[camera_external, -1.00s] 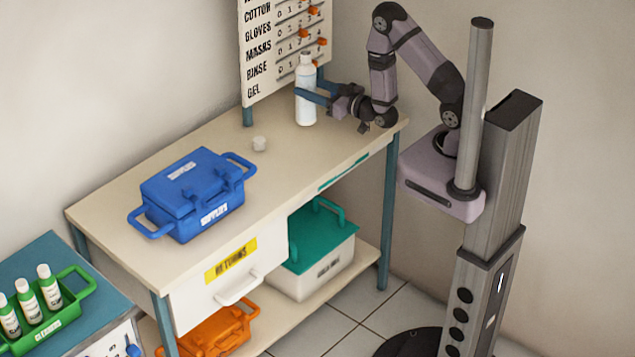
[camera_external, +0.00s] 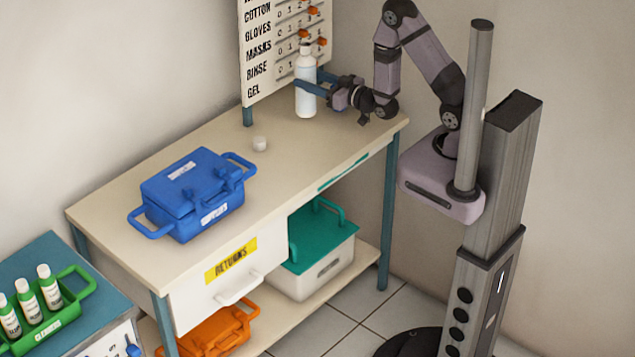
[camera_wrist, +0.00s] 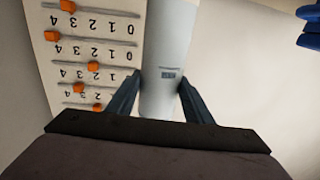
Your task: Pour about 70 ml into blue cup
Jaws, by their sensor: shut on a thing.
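My gripper (camera_external: 312,90) is shut on a white bottle (camera_external: 305,66), with a finger on each side of its body. The bottle is upright near the back right end of the bench, in front of the board. It appears slightly above the bench top. In the wrist view the bottle (camera_wrist: 167,45) stands between the dark blue fingers of my gripper (camera_wrist: 160,85), and its top is out of frame. I make out no blue cup in either view.
A blue lidded case (camera_external: 190,190) sits on the left of the bench (camera_external: 330,140). A board with orange sliders (camera_external: 275,50) stands behind the bottle. A green caddy (camera_external: 70,310) holds white bottles at lower left. The bench middle is mostly clear.

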